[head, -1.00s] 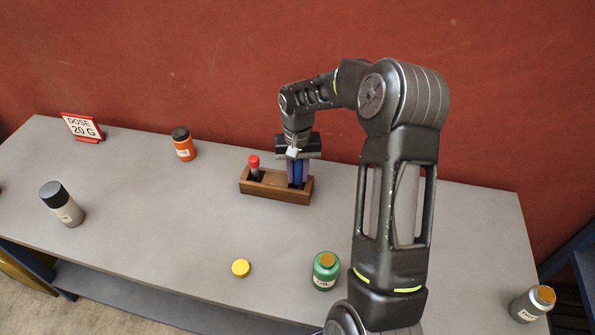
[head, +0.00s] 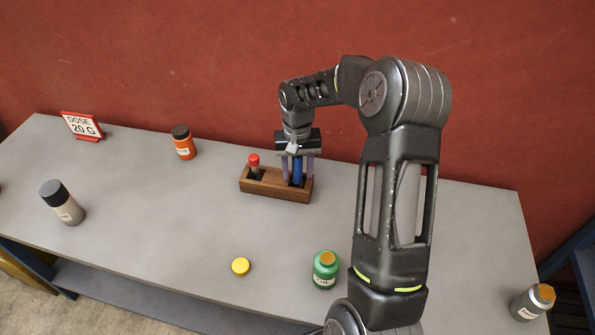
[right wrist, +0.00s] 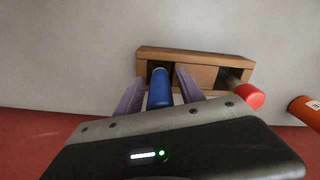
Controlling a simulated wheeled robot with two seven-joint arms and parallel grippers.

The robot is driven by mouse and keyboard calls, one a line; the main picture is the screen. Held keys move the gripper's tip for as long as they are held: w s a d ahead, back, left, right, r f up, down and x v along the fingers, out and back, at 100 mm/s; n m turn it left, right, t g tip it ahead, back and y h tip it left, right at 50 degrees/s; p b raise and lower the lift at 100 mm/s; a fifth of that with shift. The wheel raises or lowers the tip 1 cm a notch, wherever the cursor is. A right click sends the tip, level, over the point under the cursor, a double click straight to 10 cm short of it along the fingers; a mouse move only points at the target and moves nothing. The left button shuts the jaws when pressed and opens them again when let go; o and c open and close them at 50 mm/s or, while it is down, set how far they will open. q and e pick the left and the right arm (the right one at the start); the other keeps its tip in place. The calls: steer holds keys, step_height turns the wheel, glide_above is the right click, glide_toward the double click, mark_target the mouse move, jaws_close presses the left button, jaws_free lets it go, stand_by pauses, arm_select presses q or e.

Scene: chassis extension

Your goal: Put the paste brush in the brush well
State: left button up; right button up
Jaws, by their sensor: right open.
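A wooden block with wells (head: 262,187) sits on the grey table; it also shows in the right wrist view (right wrist: 200,54). A blue-handled brush (head: 298,170) stands nearly upright in the block's right well in the head view; its lower end is hidden inside. It shows in the right wrist view (right wrist: 160,90). My right gripper (head: 298,178) is over that well, its pale purple fingers open on either side of the blue handle, with gaps visible in the right wrist view (right wrist: 160,77). A red-topped piece (head: 254,163) stands in the left well. My left gripper is out of view.
An orange jar (head: 184,146) and dose sign (head: 82,126) stand at the back left. A grey bottle (head: 64,204) is at the left. A yellow lid (head: 241,267) and green jar (head: 326,271) are at the front, another jar (head: 532,303) at the right. The table's middle is clear.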

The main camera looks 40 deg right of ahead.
step_height(320, 180, up, 12)
steer(key=shift+f+b, duration=0.25)
steer(key=shift+b, duration=0.4)
steer(key=shift+s+a+f, duration=0.1)
